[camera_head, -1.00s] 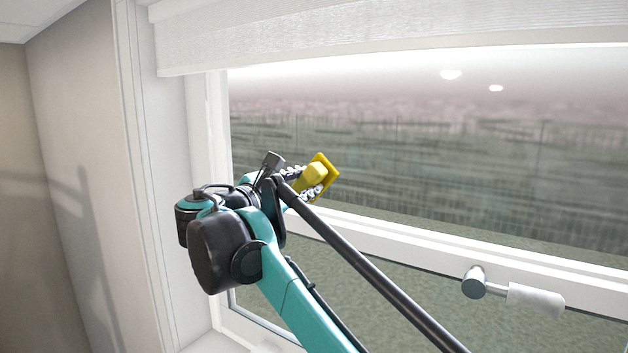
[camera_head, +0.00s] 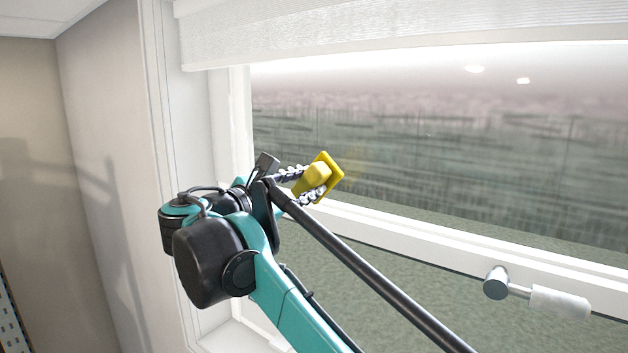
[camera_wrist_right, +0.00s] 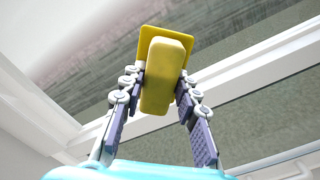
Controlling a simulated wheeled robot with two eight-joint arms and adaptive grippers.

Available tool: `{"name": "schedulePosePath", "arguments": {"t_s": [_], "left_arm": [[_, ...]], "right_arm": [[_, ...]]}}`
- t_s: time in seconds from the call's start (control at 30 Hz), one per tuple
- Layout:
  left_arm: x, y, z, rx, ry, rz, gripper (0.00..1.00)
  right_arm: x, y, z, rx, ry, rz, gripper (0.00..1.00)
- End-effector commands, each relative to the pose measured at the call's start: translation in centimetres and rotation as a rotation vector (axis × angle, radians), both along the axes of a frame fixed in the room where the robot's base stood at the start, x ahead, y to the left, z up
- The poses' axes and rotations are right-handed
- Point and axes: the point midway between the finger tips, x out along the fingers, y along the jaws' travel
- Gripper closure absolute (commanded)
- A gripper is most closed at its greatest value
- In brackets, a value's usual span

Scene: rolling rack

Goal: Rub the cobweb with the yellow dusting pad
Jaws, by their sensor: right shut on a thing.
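The yellow dusting pad (camera_head: 326,174) is a flat square pad with a block-like handle. My right gripper (camera_head: 308,187) is shut on its handle, and the pad is held up in front of the window. In the right wrist view the pad (camera_wrist_right: 181,42) extends beyond the fingertips, with the right gripper's fingers (camera_wrist_right: 160,92) on both sides of the handle. I cannot make out the cobweb in either view. I cannot tell whether the pad touches the glass. My left gripper is not in view.
The window (camera_head: 450,140) fills the right side, with a white frame rail (camera_head: 420,236) crossing below the pad. A window handle (camera_head: 497,283) sticks out at lower right. A white blind (camera_head: 400,30) hangs along the top. A beige wall (camera_head: 95,180) stands at left.

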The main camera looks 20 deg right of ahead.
Motion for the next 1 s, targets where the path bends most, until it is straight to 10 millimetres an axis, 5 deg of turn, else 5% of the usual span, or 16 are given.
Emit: {"name": "schedulePosePath", "arguments": {"t_s": [1.0], "left_arm": [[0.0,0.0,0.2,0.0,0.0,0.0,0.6]], "right_arm": [[-2.2,2.7,0.0,-0.001,0.0,-0.001,0.93]]}}
